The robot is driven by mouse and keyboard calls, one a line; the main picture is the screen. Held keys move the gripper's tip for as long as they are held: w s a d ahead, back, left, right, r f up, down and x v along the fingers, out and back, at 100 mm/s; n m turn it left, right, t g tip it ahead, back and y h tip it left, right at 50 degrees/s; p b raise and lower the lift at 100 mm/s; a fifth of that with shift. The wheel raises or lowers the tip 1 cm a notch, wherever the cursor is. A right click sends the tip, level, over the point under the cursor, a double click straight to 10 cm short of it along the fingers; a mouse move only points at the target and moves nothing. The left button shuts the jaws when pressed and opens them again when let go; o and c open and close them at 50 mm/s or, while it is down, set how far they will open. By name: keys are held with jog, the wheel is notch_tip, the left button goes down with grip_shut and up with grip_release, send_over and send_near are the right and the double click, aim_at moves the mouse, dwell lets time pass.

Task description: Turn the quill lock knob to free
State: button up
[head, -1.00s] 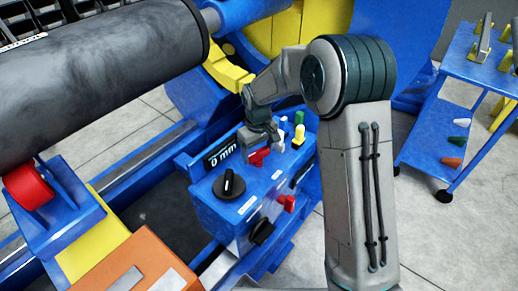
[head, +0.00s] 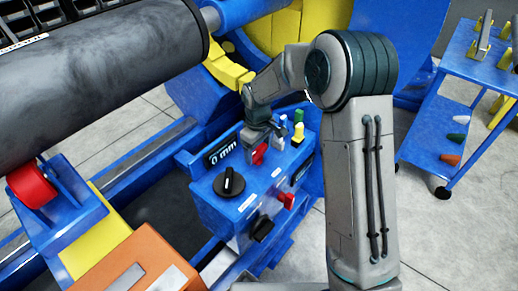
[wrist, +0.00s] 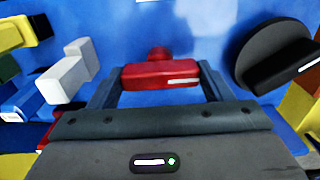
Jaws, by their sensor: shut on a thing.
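My gripper (head: 259,145) is over the top of the blue control box (head: 215,207). Its jaws are shut on a red bar-shaped knob (head: 258,155). In the wrist view the red knob (wrist: 160,75) lies crosswise between the two fingers (wrist: 157,82), a finger at each end, with a white mark near its right end. The label lettering is too small to read, so I cannot tell its position by name.
A black round knob (head: 229,181) is beside the red one. White, green and yellow handles (head: 298,130) stand close behind the gripper. Another red knob (head: 286,200) and a black one (head: 262,229) stick out from the box front. A display (head: 220,152) reads 0 mm.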

aim_at(258, 150)
jog(key=shift+a, duration=0.15)
jog(key=o, duration=1)
notch_tip(258, 150, up, 14)
jog(key=shift+f+p, duration=0.1)
jog(key=shift+p, duration=0.55)
jog(key=shift+s, duration=0.1)
jog(key=s+d+r+m+t+p, duration=0.2)
jog(key=s+d+r+m+p, duration=0.35)
jog(key=s+d+r, duration=0.65)
jog(key=s+d+m+p, duration=0.1)
jog(key=s, duration=0.3)
jog(key=s+d+m+p, duration=0.1)
jog(key=s+d+m, duration=0.1)
jog(key=s, duration=0.2)
jog(key=s+d+m+p, duration=0.1)
jog(key=s+m, duration=0.1)
jog(key=s, duration=0.3)
jog(key=shift+d+r+t, duration=0.1)
jog(key=shift+d+t, duration=0.05)
jog(key=shift+t, duration=0.25)
